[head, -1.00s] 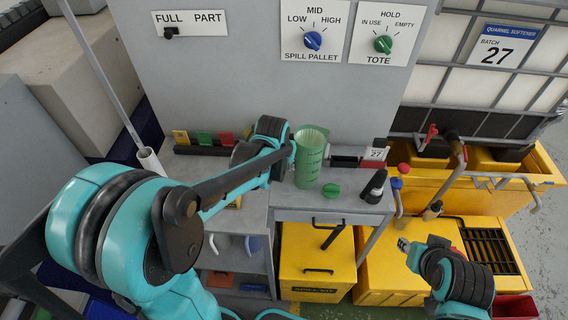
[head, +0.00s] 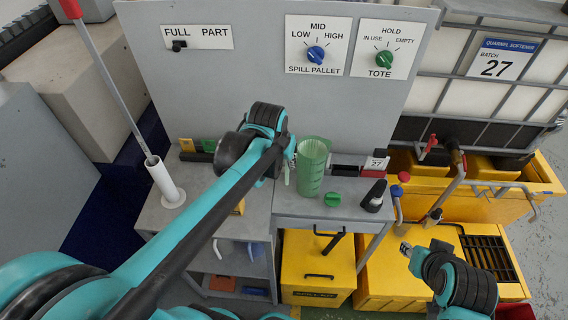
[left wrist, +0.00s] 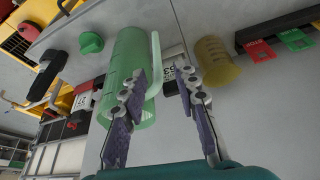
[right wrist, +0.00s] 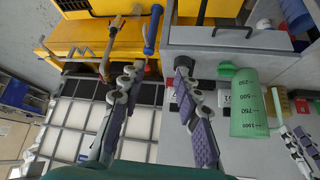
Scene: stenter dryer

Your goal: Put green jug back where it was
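The green jug (head: 313,168) stands upright on the grey bench, a translucent measuring jug with a handle on its left side. It also shows in the left wrist view (left wrist: 122,62) and the right wrist view (right wrist: 248,108). My left gripper (head: 289,165) is beside the jug's handle side. In the left wrist view its fingers (left wrist: 160,88) are apart, one overlapping the jug and handle in the picture; contact cannot be told. My right gripper (head: 404,247) hangs low at the right, away from the jug. In the right wrist view its fingers (right wrist: 155,80) are apart and empty.
A green cap (head: 333,199) and a black-handled object (head: 375,195) are right of the jug. An amber cup (left wrist: 215,62) is near my left fingers. A white tube holder (head: 168,182) with a rod stands left. Yellow pallet and pipework (head: 440,215) are right.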

